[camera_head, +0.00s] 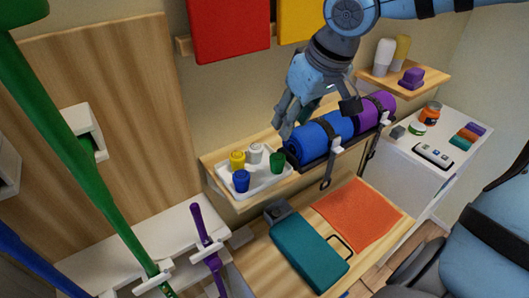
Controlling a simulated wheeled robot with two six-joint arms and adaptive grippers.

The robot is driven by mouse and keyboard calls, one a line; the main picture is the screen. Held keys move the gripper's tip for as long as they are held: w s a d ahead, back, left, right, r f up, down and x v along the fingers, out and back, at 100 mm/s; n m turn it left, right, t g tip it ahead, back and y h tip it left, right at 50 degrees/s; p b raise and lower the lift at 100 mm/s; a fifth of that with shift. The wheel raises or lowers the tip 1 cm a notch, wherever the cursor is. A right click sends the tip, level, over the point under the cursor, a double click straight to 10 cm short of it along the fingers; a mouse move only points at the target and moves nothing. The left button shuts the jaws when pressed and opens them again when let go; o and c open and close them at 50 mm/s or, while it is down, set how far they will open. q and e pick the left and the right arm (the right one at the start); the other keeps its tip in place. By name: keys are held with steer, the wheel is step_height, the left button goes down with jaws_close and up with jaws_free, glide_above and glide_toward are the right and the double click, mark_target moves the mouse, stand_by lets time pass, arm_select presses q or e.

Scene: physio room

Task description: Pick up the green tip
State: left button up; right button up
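The green tip (277,161) is a small upright green piece at the right end of a white tray (232,195). The tray lies on a wooden wall shelf. A yellow tip (237,161), a pale grey tip (255,153) and a blue tip (241,181) stand in the same tray. My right gripper (290,122) comes down from the top right and hangs above the tray's right end, apart from the green tip. Its fingers look parted, with nothing visible between them. My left gripper is not in view.
Blue (325,137) and purple (374,112) rolled mats lie strapped close to the tray's right. Below are a teal case (309,252) and an orange cloth (358,213). Green (75,150) and purple (207,245) poles stand at left. A white cabinet (420,185) stands at right.

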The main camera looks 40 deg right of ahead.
glide_above(279, 157)
steer(key=s, duration=0.3)
step_height(279, 157, down, 6)
steer(key=x, duration=0.3)
steer(key=w+x, duration=0.1)
steer(key=x, duration=0.2)
steer(key=shift+w, duration=0.1)
steer(key=shift+s+r, duration=0.1)
steer(key=shift+s, duration=0.15)
steer(key=shift+c, duration=1.1)
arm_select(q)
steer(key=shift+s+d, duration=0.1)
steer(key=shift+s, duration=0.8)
arm_select(e)
steer(key=c, duration=0.4)
